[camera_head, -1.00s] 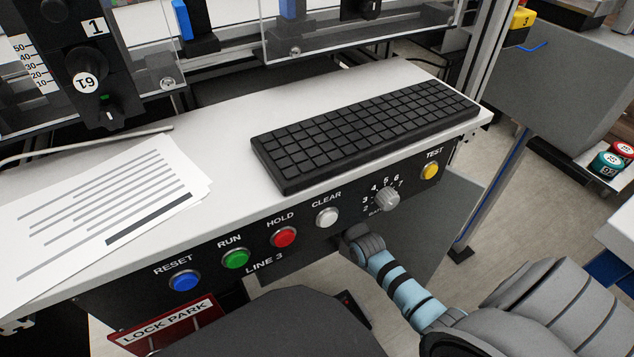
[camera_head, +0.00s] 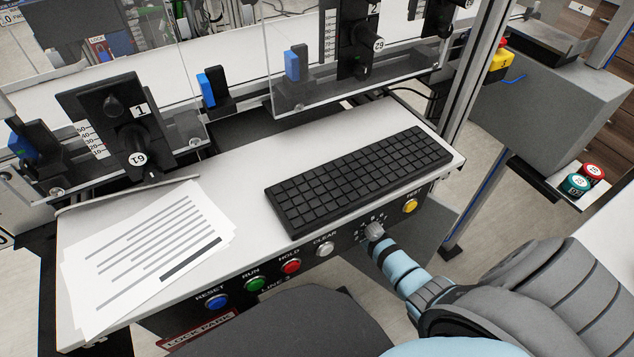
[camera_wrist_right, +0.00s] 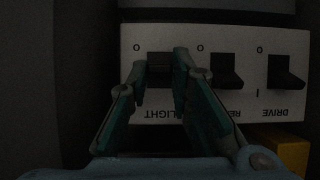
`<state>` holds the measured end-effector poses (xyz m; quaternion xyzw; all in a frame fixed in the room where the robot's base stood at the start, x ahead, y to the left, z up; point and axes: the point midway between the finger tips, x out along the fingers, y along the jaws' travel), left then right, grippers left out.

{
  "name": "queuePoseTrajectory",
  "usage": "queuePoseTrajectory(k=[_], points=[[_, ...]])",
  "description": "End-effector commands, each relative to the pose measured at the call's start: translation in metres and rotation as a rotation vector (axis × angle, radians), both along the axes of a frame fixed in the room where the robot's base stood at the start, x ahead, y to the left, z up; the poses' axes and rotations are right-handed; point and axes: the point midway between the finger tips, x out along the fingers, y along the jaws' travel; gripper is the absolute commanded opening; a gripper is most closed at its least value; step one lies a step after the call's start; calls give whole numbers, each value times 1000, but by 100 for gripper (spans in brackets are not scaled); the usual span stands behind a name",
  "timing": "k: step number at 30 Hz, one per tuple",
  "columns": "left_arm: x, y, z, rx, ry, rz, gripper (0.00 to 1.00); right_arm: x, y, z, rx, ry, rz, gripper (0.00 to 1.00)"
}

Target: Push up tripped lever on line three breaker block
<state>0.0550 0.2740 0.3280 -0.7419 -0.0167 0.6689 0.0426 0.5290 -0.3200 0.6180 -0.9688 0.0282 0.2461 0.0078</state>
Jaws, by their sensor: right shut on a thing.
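The breaker block (camera_wrist_right: 215,45) is a white plate in the right wrist view, with its lettering upside down. It has three black levers: the LIGHT lever (camera_wrist_right: 160,69) at left, a middle one (camera_wrist_right: 228,70) whose label is partly hidden, and the DRIVE lever (camera_wrist_right: 285,73) at right. My right gripper (camera_wrist_right: 162,66) has its two fingertips closed on the sides of the LIGHT lever. I cannot tell which lever is tripped. In the head view my right forearm reaches to the LINE 3 panel; its gripper and the breaker block are hidden there. My left gripper is not in view.
The LINE 3 panel has RESET (camera_head: 217,301), RUN (camera_head: 254,284), HOLD (camera_head: 290,266) and CLEAR (camera_head: 325,249) buttons and a dial (camera_head: 374,231). A keyboard (camera_head: 360,180) and papers (camera_head: 150,260) lie on the ledge above. A yellow block (camera_wrist_right: 290,150) is near the right finger.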

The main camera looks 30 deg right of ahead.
Motion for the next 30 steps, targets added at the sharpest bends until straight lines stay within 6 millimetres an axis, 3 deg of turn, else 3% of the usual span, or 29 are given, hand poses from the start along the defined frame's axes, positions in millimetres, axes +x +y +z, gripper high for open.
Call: queuePoseTrajectory(k=[8, 9, 12, 23, 26, 30], points=[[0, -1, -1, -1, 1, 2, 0, 1, 0, -1, -2, 1, 1, 0], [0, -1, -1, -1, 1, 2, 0, 1, 0, -1, -2, 1, 1, 23], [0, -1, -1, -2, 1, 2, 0, 1, 0, -1, -2, 1, 1, 39], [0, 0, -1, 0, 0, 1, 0, -2, 0, 1, -1, 0, 2, 40], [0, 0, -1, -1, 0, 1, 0, -13, 1, 6, -3, 0, 4, 40], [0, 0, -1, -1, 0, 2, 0, -46, 3, 23, -5, 0, 5, 40]])
